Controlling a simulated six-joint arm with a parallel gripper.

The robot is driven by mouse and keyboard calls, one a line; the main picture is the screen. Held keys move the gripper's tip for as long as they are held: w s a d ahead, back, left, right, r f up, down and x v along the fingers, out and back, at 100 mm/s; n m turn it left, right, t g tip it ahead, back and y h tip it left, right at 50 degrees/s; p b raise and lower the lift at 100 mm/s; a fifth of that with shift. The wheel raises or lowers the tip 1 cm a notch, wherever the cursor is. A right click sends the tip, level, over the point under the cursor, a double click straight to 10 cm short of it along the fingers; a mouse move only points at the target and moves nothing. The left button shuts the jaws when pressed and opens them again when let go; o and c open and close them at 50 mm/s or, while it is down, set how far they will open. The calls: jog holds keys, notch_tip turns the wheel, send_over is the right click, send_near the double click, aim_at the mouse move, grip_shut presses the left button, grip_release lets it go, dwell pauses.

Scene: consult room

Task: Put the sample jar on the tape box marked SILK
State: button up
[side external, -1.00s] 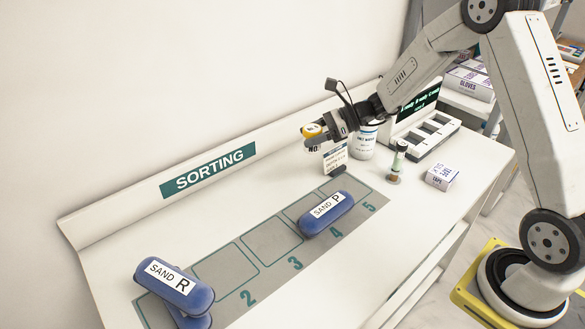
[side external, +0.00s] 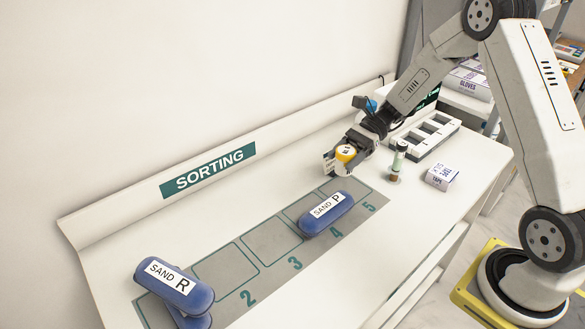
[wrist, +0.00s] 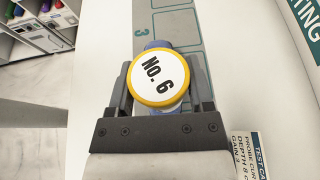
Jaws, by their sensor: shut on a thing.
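The sample jar (side external: 346,154) has a yellow-rimmed lid, marked No. 6 in the wrist view (wrist: 157,78). My gripper (side external: 350,152) is shut on it and holds it above the bench, beyond the blue sandbag P. In the wrist view my gripper's fingers (wrist: 157,92) stand on either side of the jar; its lower body is hidden under the lid. The tape box (side external: 441,177) is a small white carton with purple print, TAPE on its front, near the bench's right edge. It is apart from my gripper, to the right, and its top looks clear.
A small green-and-white vial (side external: 397,163) stands between my gripper and the tape box. A white slotted rack (side external: 432,132) is behind it. Sandbag P (side external: 327,213) lies near mat space 4; sandbag R (side external: 174,283) rests on another blue bag. A printed card (wrist: 246,152) stands near my gripper.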

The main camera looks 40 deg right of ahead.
jog(key=s+d+f+n+g+h, duration=0.3)
jog(key=s+d+n+g+h, duration=0.7)
jog(key=s+d+n+g, duration=0.45)
jog(key=shift+w+d+r+n+t+h, duration=0.4)
jog(key=shift+d+r+n+t+h, duration=1.7)
jog(key=shift+d+n+t+h, duration=1.9)
jog(key=shift+w+d+r+n+t+h, duration=0.4)
jog(key=shift+d+r+n+t+h, duration=1.9)
jog(key=shift+d+n+h, duration=3.1)
notch_tip(320, 180, down, 6)
jog(key=a+n+y, duration=0.2)
jog(key=shift+a, duration=0.2)
jog(key=shift+f, duration=0.15)
jog(key=shift+f, duration=2.15)
jog(key=shift+f, duration=0.1)
